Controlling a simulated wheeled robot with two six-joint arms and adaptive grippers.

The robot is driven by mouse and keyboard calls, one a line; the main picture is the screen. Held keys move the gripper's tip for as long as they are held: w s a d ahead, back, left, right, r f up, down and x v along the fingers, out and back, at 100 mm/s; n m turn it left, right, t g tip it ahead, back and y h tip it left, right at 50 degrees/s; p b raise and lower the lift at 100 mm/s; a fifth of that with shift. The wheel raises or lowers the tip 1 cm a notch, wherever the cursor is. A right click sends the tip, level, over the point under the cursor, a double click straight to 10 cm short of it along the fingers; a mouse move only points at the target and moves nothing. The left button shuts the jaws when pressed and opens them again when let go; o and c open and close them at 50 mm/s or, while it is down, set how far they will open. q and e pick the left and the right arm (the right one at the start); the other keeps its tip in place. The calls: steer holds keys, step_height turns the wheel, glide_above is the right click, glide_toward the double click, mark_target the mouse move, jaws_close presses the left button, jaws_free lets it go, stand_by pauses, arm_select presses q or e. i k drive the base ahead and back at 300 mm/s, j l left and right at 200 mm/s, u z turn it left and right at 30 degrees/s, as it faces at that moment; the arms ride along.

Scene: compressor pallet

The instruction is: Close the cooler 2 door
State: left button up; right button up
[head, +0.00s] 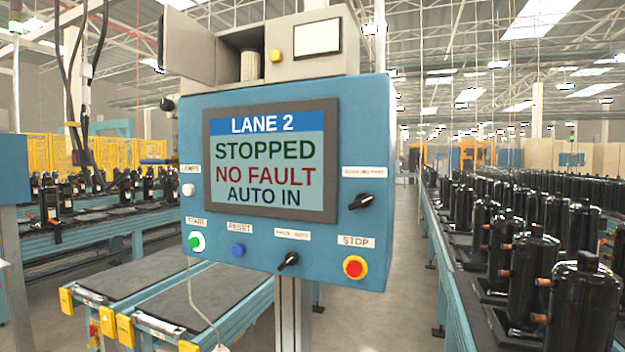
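A grey cooler box (300,70) sits on top of the blue lane 2 control cabinet (270,250). Its grey door (188,46) stands open, swung out to the left. The opening to its right shows a pale upright cylinder (249,65) inside. A yellow round knob (276,56) is on the box front, right of the opening. No label naming the cooler can be read. Neither of my grippers is in view.
The cabinet screen (270,160) reads "LANE 2 STOPPED NO FAULT AUTO IN". Below it are a green start button (196,241) and a red stop button (355,267). Black compressors (580,300) line a conveyor at right. Flat conveyors (150,290) lie lower left.

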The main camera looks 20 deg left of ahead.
mark_target(189, 52)
steer(key=j+z, duration=0.1)
steer(key=j, duration=0.45)
steer(key=j+z, duration=0.1)
steer(key=j, duration=0.5)
steer(key=j+z, duration=0.1)
steer(key=j, duration=0.45)
steer(key=k+j+z, duration=0.15)
steer(key=j, duration=0.4)
steer(key=j+z, duration=0.1)
steer(key=j, duration=0.5)
steer(key=k+j+z, duration=0.1)
steer(key=j, duration=0.45)
